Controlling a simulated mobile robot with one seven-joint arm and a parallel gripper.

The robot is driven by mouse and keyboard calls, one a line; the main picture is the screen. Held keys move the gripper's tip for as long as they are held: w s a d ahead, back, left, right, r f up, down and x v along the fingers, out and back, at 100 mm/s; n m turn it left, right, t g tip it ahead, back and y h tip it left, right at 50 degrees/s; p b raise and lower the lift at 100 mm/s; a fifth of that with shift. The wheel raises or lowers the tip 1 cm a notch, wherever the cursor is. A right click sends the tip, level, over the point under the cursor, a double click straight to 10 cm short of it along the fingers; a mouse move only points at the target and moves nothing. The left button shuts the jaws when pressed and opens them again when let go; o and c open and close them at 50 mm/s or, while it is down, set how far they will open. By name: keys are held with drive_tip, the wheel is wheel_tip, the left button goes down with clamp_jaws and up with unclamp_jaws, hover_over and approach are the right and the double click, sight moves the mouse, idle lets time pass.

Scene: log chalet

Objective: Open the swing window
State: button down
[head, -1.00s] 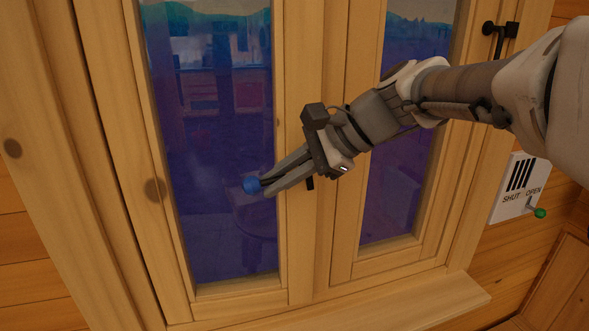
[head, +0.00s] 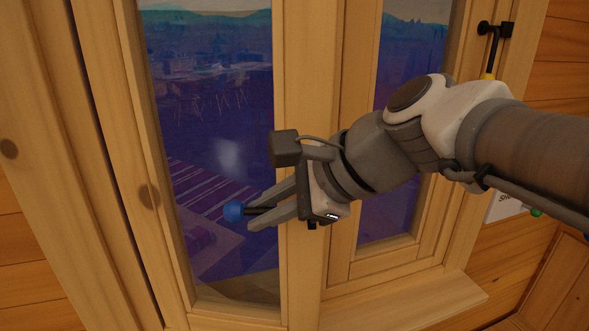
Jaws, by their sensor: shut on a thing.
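The swing window has two tall wooden-framed panes in the head view: a left sash (head: 160,240) and a right sash (head: 385,255). A black handle with a blue ball end (head: 234,211) is in front of the left pane. My gripper (head: 262,212) is shut on this handle, with its fingers on either side of the black shaft and the blue ball beyond the tips. The handle's mount is hidden behind my gripper. The left sash's lower rail (head: 235,314) sits a little lower than the right one's.
A black bracket handle with a yellow end (head: 488,75) is at the upper right, partly behind my arm. A white panel (head: 505,206) with a green-knobbed lever (head: 537,212) is on the right wall, mostly covered by my arm. A wooden sill (head: 420,297) juts out below.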

drive_tip(key=shift+s+f, duration=0.1)
drive_tip(key=shift+f, duration=0.1)
drive_tip(key=c, duration=1.2)
unclamp_jaws()
drive_tip(key=shift+r, duration=0.15)
drive_tip(key=shift+d+r, duration=0.2)
drive_tip(key=v, duration=1.6)
drive_tip(key=shift+s+d+r+p, duration=0.2)
drive_tip(key=shift+p, duration=0.1)
drive_tip(key=d+f+n+h, duration=0.2)
drive_tip(key=f+n+h, duration=0.1)
drive_tip(key=f, duration=0.4)
drive_tip(key=d+f+n+h, duration=0.2)
drive_tip(key=f+n+h, duration=0.1)
drive_tip(key=f+n, duration=0.3)
drive_tip(key=d+f+n+h, duration=0.2)
drive_tip(key=f+n, duration=0.3)
drive_tip(key=f, duration=0.4)
drive_tip(key=shift+s+d+f+t+h, duration=0.1)
drive_tip(key=shift+s+d+t+h, duration=0.3)
drive_tip(key=shift+d, duration=0.1)
